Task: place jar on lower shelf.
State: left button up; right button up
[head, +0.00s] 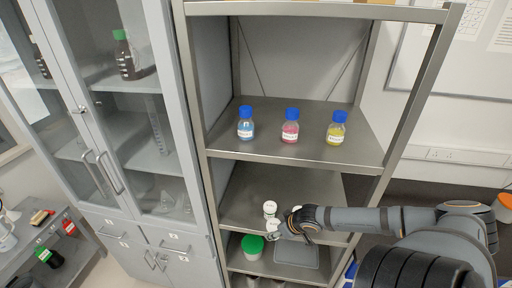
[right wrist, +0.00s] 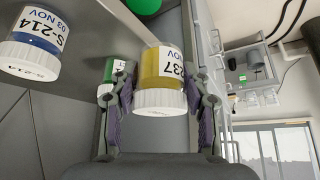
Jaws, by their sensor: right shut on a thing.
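The jar (right wrist: 160,80) in my right gripper has a white ribbed lid, yellow contents and a white label. My right gripper (head: 274,230) is shut on it, with a finger on either side in the right wrist view. In the head view the gripper is at the front of the lower shelf (head: 240,205), and the held jar is hard to make out there. A small white-lidded jar (head: 270,208) stands on that shelf just behind the gripper. My left gripper is not in view.
In the right wrist view a blue jar (right wrist: 35,45) is at the left and a green jar (right wrist: 108,72) is close beside the held one. Blue-capped bottles (head: 290,127) stand on the shelf above. A green-lidded container (head: 252,246) is on the shelf below.

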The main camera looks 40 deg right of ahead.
jog(key=w+a+r+n+y+b, duration=0.1)
jog(key=w+a+r+b, duration=0.15)
jog(key=a, duration=0.25)
jog(key=w+a+r+n+y+b, duration=0.1)
jog(key=w+a+r+n+b, duration=0.15)
jog(key=a, duration=0.35)
jog(key=s+a+r+n+g+y+b, duration=0.2)
jog(key=s+a+r+n, duration=0.3)
jog(key=a+r, duration=0.4)
jog(key=shift+a+r+n+g+y+b, duration=0.3)
jog(key=shift+r+n+g+b, duration=0.1)
jog(key=shift+n+b, duration=0.2)
